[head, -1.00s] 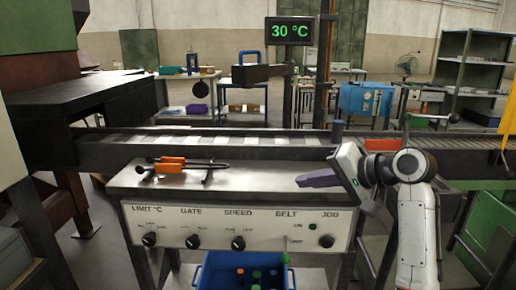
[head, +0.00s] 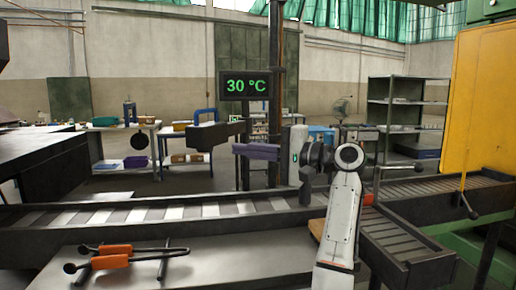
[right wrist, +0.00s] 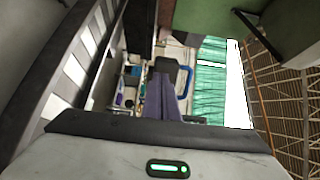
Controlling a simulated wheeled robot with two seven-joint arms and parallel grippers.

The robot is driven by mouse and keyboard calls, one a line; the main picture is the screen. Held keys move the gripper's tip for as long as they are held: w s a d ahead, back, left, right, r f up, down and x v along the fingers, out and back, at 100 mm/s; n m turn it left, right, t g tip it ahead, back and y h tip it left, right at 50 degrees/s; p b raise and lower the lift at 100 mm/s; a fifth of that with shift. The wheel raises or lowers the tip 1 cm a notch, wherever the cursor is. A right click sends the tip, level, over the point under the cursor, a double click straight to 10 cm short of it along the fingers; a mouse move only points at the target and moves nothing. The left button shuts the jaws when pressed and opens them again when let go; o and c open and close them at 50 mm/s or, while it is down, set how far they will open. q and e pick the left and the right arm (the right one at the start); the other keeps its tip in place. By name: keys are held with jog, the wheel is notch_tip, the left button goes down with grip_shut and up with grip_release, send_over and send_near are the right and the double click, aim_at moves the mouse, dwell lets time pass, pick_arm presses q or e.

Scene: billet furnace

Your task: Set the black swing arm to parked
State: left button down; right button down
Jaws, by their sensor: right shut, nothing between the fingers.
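The black swing arm (head: 208,136) sticks out to the left from the dark post (head: 276,95), below the 30 °C display. A blue arch shows just above its block end; I cannot tell whether it is attached. In the right wrist view the dark block (right wrist: 166,67) shows beyond the fingers. My right gripper (head: 240,149) has purple fingers, shut and empty, pointing left. In the head view they lie just below and right of the arm's block, with a small gap in the picture; depth and contact are unclear. The fingers also show in the right wrist view (right wrist: 160,95). My left gripper is not in view.
The conveyor (head: 180,212) runs across below my right gripper. Orange-handled tongs (head: 112,262) lie on the bench in front. A yellow panel (head: 482,110) stands at the right. Tables with tools and a green shelf (head: 400,110) are behind.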

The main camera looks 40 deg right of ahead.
aim_at(206, 146)
jog(key=p+x, duration=0.1)
jog(key=x, duration=0.6)
jog(key=shift+w, duration=0.15)
jog(key=shift+w, duration=0.1)
